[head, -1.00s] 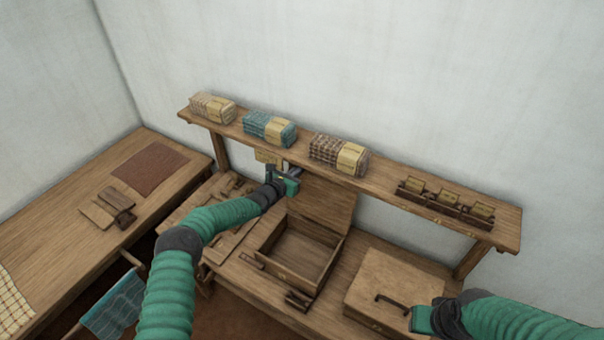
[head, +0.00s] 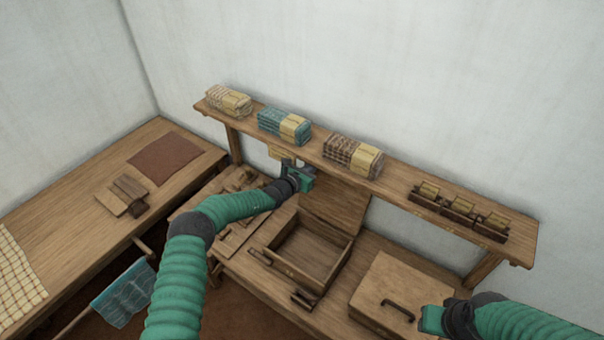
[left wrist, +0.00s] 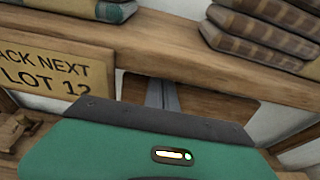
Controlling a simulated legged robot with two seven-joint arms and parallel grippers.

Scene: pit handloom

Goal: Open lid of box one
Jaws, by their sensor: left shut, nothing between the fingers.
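An open wooden box (head: 284,268) stands on the bench in the middle of the head view, empty, its lid (head: 334,204) raised and leaning back under the shelf. A second wooden box (head: 388,270) to its right is closed, with a dark handle on top. I see no numbers on the boxes. My left gripper (head: 296,176) is shut and empty beside the lid's upper left edge; I cannot tell if it touches. In the left wrist view its fingers (left wrist: 162,95) are together below the shelf. My right gripper (head: 424,318) is by the closed box's handle, its fingers not clearly visible.
A shelf (head: 400,181) with cloth bundles (head: 352,156) and small wooden holders (head: 458,208) runs above the bench. A sign reading "ACK NEXT LOT 12" (left wrist: 45,77) hangs from it. Wooden pieces (head: 303,298) lie before the open box. A side table (head: 75,195) stands left.

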